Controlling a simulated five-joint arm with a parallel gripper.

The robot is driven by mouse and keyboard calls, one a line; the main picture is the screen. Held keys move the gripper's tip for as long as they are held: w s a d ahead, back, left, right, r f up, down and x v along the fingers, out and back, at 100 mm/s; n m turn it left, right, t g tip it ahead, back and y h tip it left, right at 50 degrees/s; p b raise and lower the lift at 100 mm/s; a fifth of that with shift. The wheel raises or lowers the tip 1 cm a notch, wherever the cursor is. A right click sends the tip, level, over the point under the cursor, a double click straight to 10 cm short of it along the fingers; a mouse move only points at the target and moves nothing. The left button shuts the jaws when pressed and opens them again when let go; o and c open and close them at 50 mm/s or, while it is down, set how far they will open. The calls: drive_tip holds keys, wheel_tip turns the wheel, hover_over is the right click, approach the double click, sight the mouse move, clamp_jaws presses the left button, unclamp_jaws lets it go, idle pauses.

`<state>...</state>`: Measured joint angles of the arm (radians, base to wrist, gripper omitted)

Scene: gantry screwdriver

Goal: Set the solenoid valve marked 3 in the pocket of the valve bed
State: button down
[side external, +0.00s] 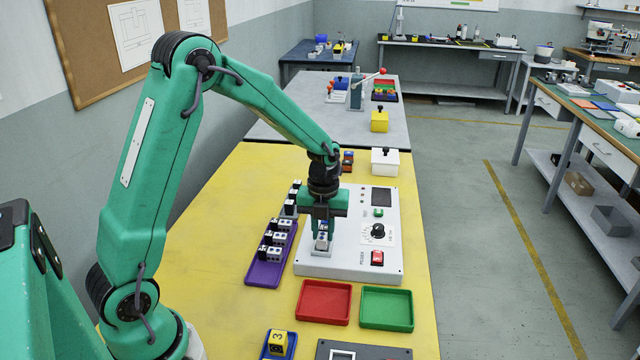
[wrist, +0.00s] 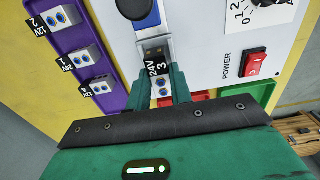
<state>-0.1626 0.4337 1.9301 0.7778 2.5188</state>
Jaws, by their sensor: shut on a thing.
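My gripper (side external: 322,232) is over the left part of the white console (side external: 350,262). In the wrist view its fingers (wrist: 162,90) are shut on a small grey solenoid valve (wrist: 161,86) with a black top labelled 24V and 3. The valve (side external: 321,243) is mostly hidden by the fingers in the side view. It is at a grey metal strip on the console, which I take for the valve bed (wrist: 152,32). A blue-ended part (wrist: 136,8) is just beyond it. I cannot tell whether the valve is seated in the pocket or just above it.
A purple tray (side external: 262,272) with several similar valves stands left of the console. The console has a dial (side external: 377,231) and a red power switch (side external: 377,258). Red (side external: 323,302) and green (side external: 387,308) trays lie in front. A yellow block marked 3 (side external: 277,342) is nearer.

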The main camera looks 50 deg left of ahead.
sight(323, 233)
drive_tip(key=shift+f, duration=0.25)
idle(0.6)
drive_tip(key=c, duration=1)
unclamp_jaws()
drive_tip(key=shift+o, duration=0.2)
drive_tip(key=shift+r, duration=0.15)
drive_tip(key=shift+r, duration=3.85)
